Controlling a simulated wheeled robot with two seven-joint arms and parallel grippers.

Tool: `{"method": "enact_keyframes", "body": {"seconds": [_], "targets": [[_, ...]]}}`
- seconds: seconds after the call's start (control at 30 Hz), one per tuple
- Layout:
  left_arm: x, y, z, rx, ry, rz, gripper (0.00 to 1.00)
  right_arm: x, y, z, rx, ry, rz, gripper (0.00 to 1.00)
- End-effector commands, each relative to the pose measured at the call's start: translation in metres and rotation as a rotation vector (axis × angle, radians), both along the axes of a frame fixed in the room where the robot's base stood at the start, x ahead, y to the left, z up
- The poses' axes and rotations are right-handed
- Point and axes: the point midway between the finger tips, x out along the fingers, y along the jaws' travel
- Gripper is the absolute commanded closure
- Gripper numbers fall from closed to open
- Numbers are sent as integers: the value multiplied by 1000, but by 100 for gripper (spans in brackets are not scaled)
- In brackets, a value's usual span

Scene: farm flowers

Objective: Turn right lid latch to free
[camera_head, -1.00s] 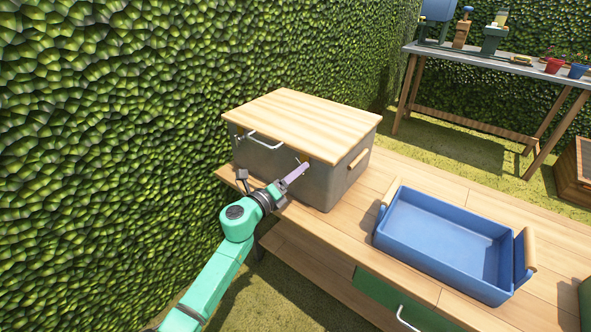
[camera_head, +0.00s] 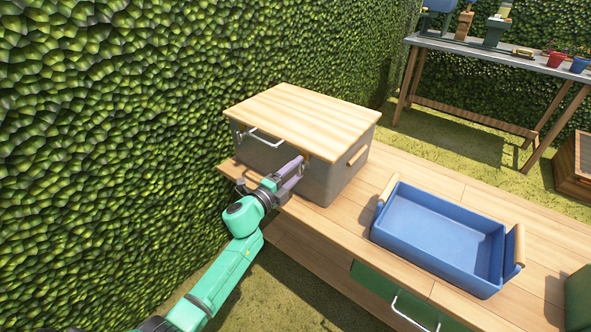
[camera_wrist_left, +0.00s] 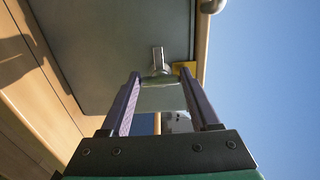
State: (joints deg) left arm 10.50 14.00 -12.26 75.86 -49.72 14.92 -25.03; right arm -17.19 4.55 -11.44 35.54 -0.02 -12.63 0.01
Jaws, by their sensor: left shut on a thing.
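The grey box (camera_head: 322,188) with a light wooden lid (camera_head: 305,118) stands on the wooden bench. My left gripper (camera_head: 301,164) is at the right part of the box's front, just under the lid edge. In the left wrist view, a small metal latch (camera_wrist_left: 158,56) shows on the grey wall, beside a yellow piece near the lid edge. The left gripper's fingers (camera_wrist_left: 162,76) are either side of the latch's lower part, shut on it. In the head view the fingers hide the latch. My right gripper is not in view.
A metal bar handle (camera_head: 262,139) is on the box front, left of the gripper. A blue tray (camera_head: 440,222) with wooden handles is to the right on the bench. A hedge (camera_head: 110,130) is close on the left. A table (camera_head: 478,51) is at the back right.

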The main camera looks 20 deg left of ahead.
Motion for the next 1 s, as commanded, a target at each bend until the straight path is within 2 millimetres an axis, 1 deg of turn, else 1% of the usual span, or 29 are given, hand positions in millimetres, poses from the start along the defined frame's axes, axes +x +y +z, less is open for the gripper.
{"method": "enact_keyframes", "body": {"seconds": [0.47,0.5,0.53,0.57,0.87,0.97,1.0], "targets": [[0,1,-2,-14,9,2,93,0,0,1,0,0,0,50],[0,1,-2,-14,9,2,22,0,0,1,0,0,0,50],[0,1,-2,-14,9,2,11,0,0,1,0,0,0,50],[0,1,-2,-14,9,2,7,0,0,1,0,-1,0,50],[-1,1,-1,-12,6,1,7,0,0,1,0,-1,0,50],[-6,3,-1,-11,5,1,7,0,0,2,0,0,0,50],[-11,5,-1,-11,8,1,7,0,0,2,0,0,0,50]]}}
